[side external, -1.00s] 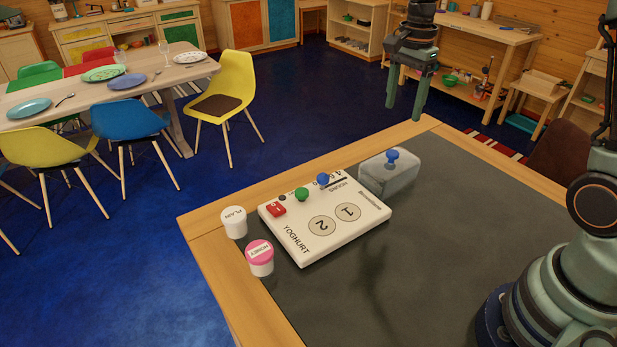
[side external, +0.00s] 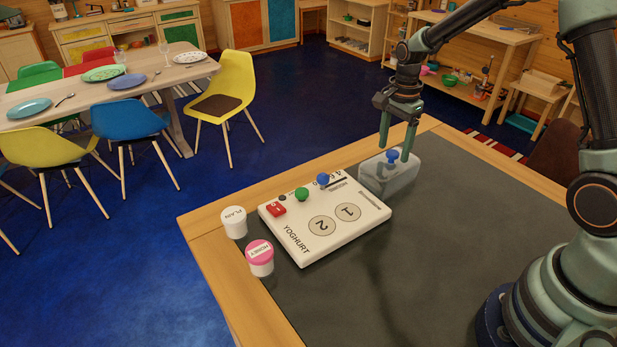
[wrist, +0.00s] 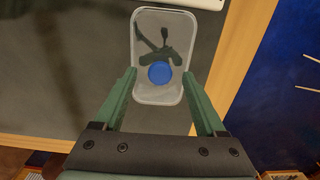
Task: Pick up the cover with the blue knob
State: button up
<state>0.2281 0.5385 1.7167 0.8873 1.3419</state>
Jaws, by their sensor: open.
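The cover (side external: 385,182) is a clear, pale box with a round blue knob (side external: 392,157) on top. It stands on the dark table mat beside the yoghurt maker. My gripper (side external: 394,153) is open above the cover, pointing down, with the knob showing between its two green fingers. In the wrist view the cover (wrist: 143,40) lies ahead, with its knob (wrist: 160,72) between the fingertips (wrist: 159,74). There is a gap on both sides of the knob. Whether the fingertips touch the cover's top I cannot tell.
The white yoghurt maker (side external: 297,238), with green and blue knobs and a red switch, sits close left of the cover. A white-lidded jar (side external: 234,223) and a pink-lidded jar (side external: 260,259) stand left of it. The wooden table edge (side external: 413,127) is just behind the cover. The mat to the right is free.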

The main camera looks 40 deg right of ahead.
jog(key=shift+f, duration=0.6)
grip_shut()
dwell(1.0)
